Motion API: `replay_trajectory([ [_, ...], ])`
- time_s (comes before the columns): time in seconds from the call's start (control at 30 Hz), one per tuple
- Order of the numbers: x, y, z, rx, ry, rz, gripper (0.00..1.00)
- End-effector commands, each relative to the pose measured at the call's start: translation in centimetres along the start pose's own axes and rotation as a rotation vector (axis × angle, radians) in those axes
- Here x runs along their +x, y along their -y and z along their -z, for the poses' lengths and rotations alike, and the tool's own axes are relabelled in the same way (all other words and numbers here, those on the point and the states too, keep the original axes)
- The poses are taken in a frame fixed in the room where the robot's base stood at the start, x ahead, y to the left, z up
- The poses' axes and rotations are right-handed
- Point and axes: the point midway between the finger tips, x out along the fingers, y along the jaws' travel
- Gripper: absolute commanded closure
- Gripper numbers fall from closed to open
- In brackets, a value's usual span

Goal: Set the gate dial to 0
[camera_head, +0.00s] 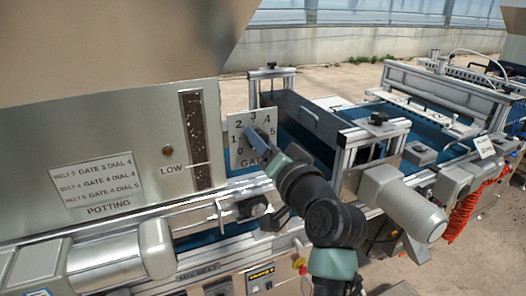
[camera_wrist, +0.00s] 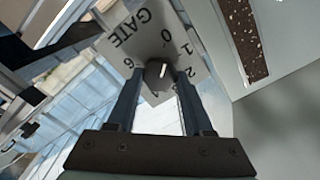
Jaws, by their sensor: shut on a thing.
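The gate dial's pale plate (camera_head: 234,118) stands upright beside the potting panel, with numerals around it and "GATE" at the bottom. In the wrist view the plate (camera_wrist: 152,40) appears turned over, with "GATE", 0, 1, 2 and 6 readable. The dark dial knob (camera_wrist: 156,76) sits between my fingertips and has a short white mark. I cannot tell which number the mark points to. My gripper (camera_head: 254,138) is at the dial and shut on the knob, as the wrist view also shows (camera_wrist: 158,82). In the head view my gripper hides the knob and part of the numerals.
A sign (camera_head: 97,180) on the potting panel lists belt and gate dial settings, including "BELT 3 GATE 3 DIAL 4" or similar small text. A seed sight window (camera_head: 197,140) is left of the dial. Framed conveyor machinery (camera_head: 345,155) stands close on the right.

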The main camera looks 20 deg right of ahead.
Motion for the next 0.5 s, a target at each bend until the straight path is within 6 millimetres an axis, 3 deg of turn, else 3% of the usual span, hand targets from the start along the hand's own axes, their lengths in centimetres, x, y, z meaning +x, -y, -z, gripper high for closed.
replay_trajectory([
  [0.5,0.00,-0.04,-0.11,-0.138,0.003,-0.002,1.00],
])
